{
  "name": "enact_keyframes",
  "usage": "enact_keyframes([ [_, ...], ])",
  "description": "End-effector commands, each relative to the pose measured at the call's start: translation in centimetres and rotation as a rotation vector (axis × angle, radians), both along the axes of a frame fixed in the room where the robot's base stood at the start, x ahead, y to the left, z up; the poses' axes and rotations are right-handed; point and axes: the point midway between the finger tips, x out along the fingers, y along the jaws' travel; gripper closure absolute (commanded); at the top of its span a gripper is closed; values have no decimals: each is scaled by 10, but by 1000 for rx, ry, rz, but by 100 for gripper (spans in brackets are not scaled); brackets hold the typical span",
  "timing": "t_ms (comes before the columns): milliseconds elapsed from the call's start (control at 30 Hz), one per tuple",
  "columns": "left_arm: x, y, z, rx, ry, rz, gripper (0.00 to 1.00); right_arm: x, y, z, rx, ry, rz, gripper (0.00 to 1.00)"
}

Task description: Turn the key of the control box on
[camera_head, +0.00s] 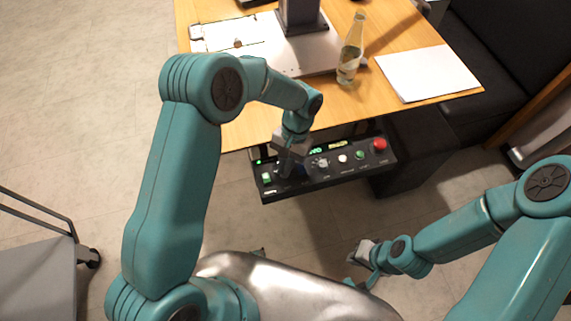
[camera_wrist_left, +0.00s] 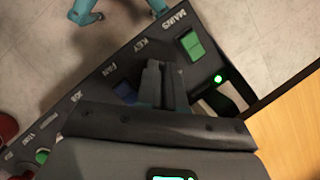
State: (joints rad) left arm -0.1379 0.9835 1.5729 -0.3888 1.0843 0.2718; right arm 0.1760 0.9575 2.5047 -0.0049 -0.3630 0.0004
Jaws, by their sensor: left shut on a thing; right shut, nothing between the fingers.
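The black control box (camera_head: 345,172) is mounted below the table's front edge. In the left wrist view its panel (camera_wrist_left: 105,75) carries the labels MAINS, KEY and FAN. My left gripper (camera_head: 284,168) is down at the panel, between the green switch and the round knob. In the left wrist view its fingers (camera_wrist_left: 162,82) are closed together just below the KEY label, shut on the key. The key itself is hidden by the fingers, so its angle cannot be told. My right gripper (camera_head: 356,258) is shut and empty, low over the floor, apart from the box.
A red button (camera_head: 379,144) is at the box's right end. A bottle (camera_head: 350,55) and white sheet (camera_head: 425,73) are on the table.

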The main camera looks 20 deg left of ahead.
Motion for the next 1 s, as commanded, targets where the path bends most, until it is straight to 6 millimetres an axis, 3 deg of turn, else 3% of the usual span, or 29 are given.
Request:
enact_keyframes([
  [33, -2, 0, 0, 2, 9, -3, 83, 0, 0, 0, 0, 0, 0, 100],
  [100, -2, 0, 0, 2, 7, -2, 67, 0, 0, 0, 0, 0, 0, 100],
  [467, 2, 0, 5, 1, 1, 0, 67, 0, 0, 0, 0, 0, 0, 100],
  [567, 9, -1, 20, 1, -3, 1, 67, 0, 0, 0, 0, 0, 0, 100],
  [1000, 49, -11, 122, 0, 0, -1, 67, 0, 0, 4, 0, 0, 0, 100],
])
